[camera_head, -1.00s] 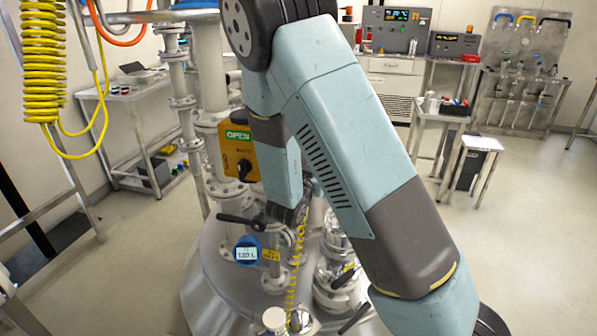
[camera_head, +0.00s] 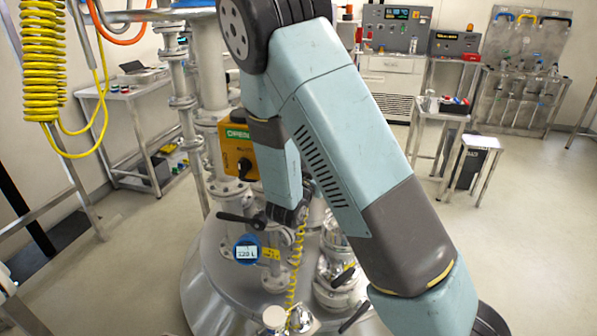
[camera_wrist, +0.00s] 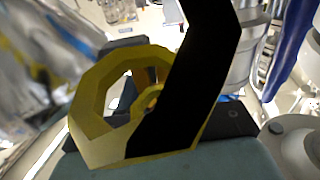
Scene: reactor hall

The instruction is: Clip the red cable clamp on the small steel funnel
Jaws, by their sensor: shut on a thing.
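My gripper (camera_head: 292,214) is at the low end of my forearm, above the steel vessel lid. It is small and dark in the head view and partly hidden by my arm. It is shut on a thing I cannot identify. In the wrist view a yellow many-sided ring (camera_wrist: 88,120) fills the middle, with a bit of orange inside. A black bar crosses in front of it. I cannot make out the red cable clamp in either view. Shiny steel fittings (camera_head: 340,265) stand on the lid. I cannot tell whether one is the small funnel.
A coiled yellow cord (camera_head: 296,265) hangs below my wrist. Pipes, a black lever (camera_head: 240,218) and a blue round display (camera_head: 247,249) crowd the vessel lid (camera_head: 215,285). A yellow box (camera_head: 238,155) is behind. A side table (camera_head: 445,113) and a stool stand right, with free floor around.

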